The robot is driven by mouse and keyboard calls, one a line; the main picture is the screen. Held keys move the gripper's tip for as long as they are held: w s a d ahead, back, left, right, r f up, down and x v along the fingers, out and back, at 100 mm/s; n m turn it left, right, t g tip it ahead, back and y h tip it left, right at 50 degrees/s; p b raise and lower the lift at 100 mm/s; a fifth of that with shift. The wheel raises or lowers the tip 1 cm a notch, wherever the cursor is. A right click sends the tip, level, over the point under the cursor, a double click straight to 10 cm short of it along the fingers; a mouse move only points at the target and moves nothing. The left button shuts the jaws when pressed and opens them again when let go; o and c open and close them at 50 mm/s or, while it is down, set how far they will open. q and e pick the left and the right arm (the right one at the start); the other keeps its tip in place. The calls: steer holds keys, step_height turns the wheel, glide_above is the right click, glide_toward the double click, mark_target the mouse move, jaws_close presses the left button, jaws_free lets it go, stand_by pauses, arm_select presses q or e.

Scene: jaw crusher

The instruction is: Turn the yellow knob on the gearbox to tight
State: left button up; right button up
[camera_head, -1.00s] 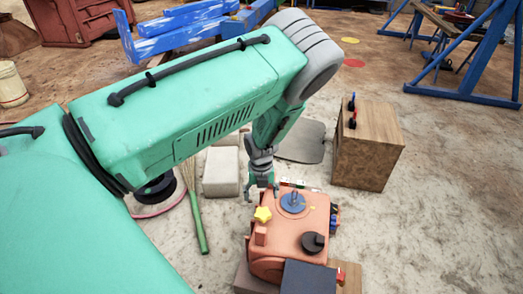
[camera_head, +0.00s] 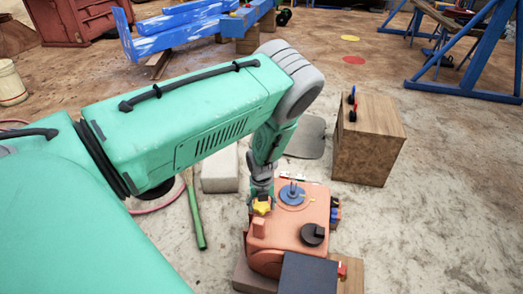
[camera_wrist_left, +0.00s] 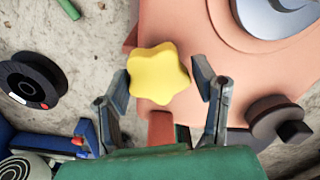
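The orange gearbox (camera_head: 290,236) stands on the floor in front of me, and it also fills the upper right of the left wrist view (camera_wrist_left: 190,30). Its yellow star-shaped knob (camera_head: 261,208) is on the left side of the top. My left gripper (camera_head: 261,196) is right at the knob. In the left wrist view the yellow knob (camera_wrist_left: 159,73) lies between and just ahead of the two fingers of the left gripper (camera_wrist_left: 160,95), which stand apart with gaps visible on both sides. My right gripper is not in view.
The gearbox carries a blue-grey disc (camera_head: 291,194) and a black knob (camera_head: 312,234). A wooden box (camera_head: 368,140) stands behind it to the right. A pale block (camera_head: 220,169) and a green handle (camera_head: 196,213) lie left. Floor at right is clear.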

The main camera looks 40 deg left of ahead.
arm_select(q)
steer(key=c, duration=0.5)
steer(key=m+p, duration=0.3)
steer(key=m, duration=0.1)
steer(key=shift+r, duration=0.1)
steer(key=m+p, duration=0.3)
steer(key=m, duration=0.2)
steer(key=shift+a+m, duration=0.1)
steer(key=shift+m, duration=0.2)
steer(key=m+p, duration=0.3)
steer(key=m, duration=0.3)
steer(key=shift+w, duration=0.1)
steer(key=shift+w+m+p, duration=0.1)
steer(key=shift+m+p, duration=1.2)
steer(key=shift+m, duration=1.1)
